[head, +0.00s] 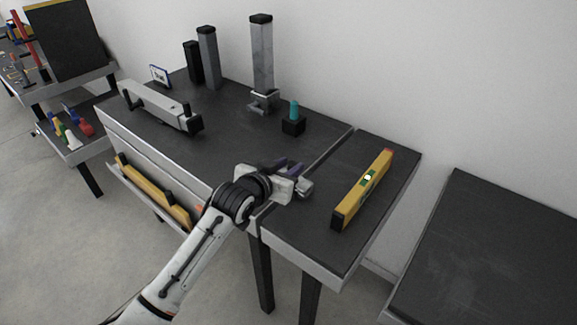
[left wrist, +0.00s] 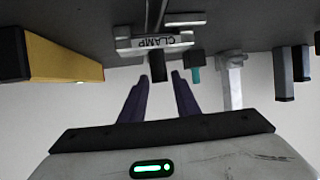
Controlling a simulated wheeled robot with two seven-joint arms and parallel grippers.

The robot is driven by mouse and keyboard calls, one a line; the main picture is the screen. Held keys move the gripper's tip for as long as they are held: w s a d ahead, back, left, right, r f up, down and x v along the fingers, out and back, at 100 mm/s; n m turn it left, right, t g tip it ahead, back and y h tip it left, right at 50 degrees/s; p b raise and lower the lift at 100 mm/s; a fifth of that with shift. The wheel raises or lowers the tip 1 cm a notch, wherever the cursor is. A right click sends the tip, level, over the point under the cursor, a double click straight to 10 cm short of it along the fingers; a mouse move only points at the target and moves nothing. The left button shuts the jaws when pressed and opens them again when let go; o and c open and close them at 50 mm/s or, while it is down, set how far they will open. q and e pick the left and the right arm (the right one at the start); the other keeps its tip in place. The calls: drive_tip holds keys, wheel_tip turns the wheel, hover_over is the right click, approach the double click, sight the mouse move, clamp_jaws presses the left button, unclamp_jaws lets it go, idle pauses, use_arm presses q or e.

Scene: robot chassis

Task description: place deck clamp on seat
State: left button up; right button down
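A pale grey clamp labelled CLAMP (left wrist: 155,42) lies on the dark surface just past my left fingertips in the left wrist view. Its black knob (left wrist: 157,67) lies near the gap between the fingers. In the head view a small grey piece (head: 305,187) right beside the gripper looks like this clamp, partly hidden. My left gripper (head: 288,165) is over the front right of the table. Its purple fingers (left wrist: 160,75) are apart, with no visible grip on anything. I cannot tell which part is the seat. My right gripper is not in view.
A long grey-white bar (head: 155,103) lies at left. A yellow level (head: 364,188) lies on the right-hand table. The main tabletop's middle is clear.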

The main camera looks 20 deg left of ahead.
use_arm(q)
drive_tip(key=shift+o, duration=0.7)
drive_tip(key=shift+s+r, duration=0.1)
drive_tip(key=shift+r, duration=0.05)
drive_tip(key=v, duration=1.2)
drive_tip(key=s+d+f+g, duration=0.1)
drive_tip(key=s+f+g, duration=0.1)
drive_tip(key=s+f, duration=1)
drive_tip(key=s+d+f+g, duration=0.2)
drive_tip(key=s+f, duration=1)
drive_tip(key=f, duration=0.2)
drive_tip(key=shift+s+d+f+g+p, duration=0.25)
drive_tip(key=shift+d+f+g+p, duration=0.05)
drive_tip(key=shift+g+p, duration=0.1)
